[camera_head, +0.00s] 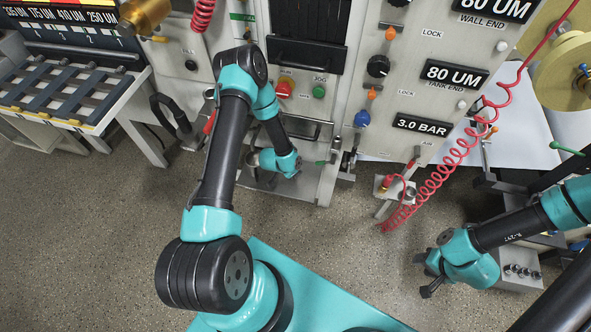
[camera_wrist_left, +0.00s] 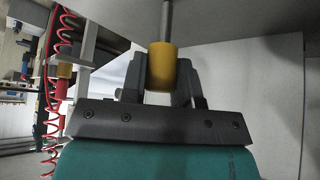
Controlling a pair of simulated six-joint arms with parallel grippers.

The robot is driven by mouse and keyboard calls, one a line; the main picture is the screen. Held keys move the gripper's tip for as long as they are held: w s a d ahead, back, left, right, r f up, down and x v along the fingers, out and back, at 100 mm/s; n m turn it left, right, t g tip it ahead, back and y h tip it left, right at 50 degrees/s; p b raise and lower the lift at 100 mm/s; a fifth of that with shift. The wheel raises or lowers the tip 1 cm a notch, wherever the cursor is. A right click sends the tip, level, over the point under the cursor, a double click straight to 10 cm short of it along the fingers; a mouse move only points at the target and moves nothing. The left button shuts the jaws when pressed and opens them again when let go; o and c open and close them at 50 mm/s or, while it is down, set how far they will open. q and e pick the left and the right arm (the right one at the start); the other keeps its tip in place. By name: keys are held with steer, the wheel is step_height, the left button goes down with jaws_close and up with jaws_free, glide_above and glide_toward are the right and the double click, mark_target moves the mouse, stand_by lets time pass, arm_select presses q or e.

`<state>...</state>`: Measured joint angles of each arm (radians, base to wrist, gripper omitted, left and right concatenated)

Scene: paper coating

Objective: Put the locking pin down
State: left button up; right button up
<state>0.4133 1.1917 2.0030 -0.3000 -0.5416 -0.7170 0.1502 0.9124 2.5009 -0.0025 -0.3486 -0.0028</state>
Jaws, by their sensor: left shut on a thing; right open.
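In the left wrist view my left gripper (camera_wrist_left: 160,80) is shut on the locking pin (camera_wrist_left: 162,66), which has a yellow cylindrical end. A grey rod rises from the yellow end to the top of the view. In the head view my left arm reaches to the machine front below the red and green buttons; its fingers and the pin cannot be made out there. My right gripper (camera_head: 424,273) is open and empty over the speckled floor at the right.
The machine front carries a red button (camera_head: 284,87), a green button (camera_head: 319,91) and a blue knob (camera_head: 362,118). A red coiled hose (camera_head: 440,178) hangs to the right of them. A slatted rack (camera_head: 66,88) stands at the left.

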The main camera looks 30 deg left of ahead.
arm_select(q)
steer(key=o, duration=0.9)
steer(key=shift+f, duration=0.1)
steer(key=shift+r, duration=0.35)
steer(key=v, duration=1.1)
steer(key=shift+s+r, duration=0.15)
steer(key=shift+r, duration=0.1)
steer(key=shift+a, duration=0.1)
